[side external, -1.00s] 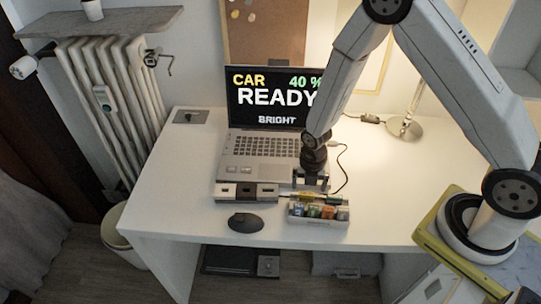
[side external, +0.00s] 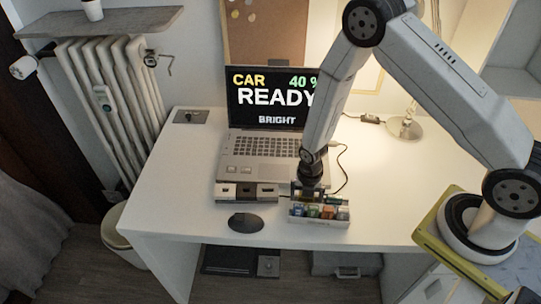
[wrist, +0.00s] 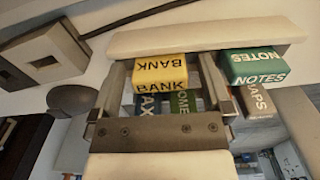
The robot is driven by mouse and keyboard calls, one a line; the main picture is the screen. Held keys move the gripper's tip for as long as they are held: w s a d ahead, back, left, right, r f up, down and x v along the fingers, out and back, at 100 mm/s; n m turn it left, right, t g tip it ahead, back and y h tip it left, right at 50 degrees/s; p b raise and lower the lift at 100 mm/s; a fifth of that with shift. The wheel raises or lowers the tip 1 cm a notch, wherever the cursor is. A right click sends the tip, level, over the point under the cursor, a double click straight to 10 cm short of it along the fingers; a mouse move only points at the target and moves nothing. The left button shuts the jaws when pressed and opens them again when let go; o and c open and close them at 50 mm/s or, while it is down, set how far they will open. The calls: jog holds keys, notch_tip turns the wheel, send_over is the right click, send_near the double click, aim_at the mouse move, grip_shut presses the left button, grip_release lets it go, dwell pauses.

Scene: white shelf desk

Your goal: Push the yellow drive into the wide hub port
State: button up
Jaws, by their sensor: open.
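The yellow drive (wrist: 160,72), labelled BANK, stands in the drive box (wrist: 190,38), whose pale wall runs across the top of the wrist view. My gripper (wrist: 163,85) is open, with one finger on each side of the yellow drive. I cannot tell whether either finger touches it. In the side view my gripper (side external: 308,190) is low at the back of the drive box (side external: 318,219) and hides the yellow drive. The hub (side external: 246,193) lies left of the box, in front of the laptop. In the wrist view part of the hub (wrist: 45,58) shows a dark port opening.
A teal NOTES drive (wrist: 256,68) and several other drives stand close around my fingers. A black puck (side external: 246,222) lies in front of the hub. The laptop (side external: 262,150) is behind. A dark cable (wrist: 140,17) runs near the hub.

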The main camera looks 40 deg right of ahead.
jog(key=c, duration=1.2)
jog(key=shift+r, duration=0.15)
jog(key=shift+r, duration=4.85)
jog(key=shift+w, duration=0.1)
jog(key=shift+n, duration=0.8)
jog(key=w+a, duration=0.2)
jog(key=w, duration=0.1)
jog(key=w+a, duration=0.2)
jog(key=w, duration=0.1)
jog(key=w+a, duration=0.2)
jog(key=w, duration=0.1)
jog(key=shift+w+a+r, duration=0.1)
jog(key=shift+w, duration=0.15)
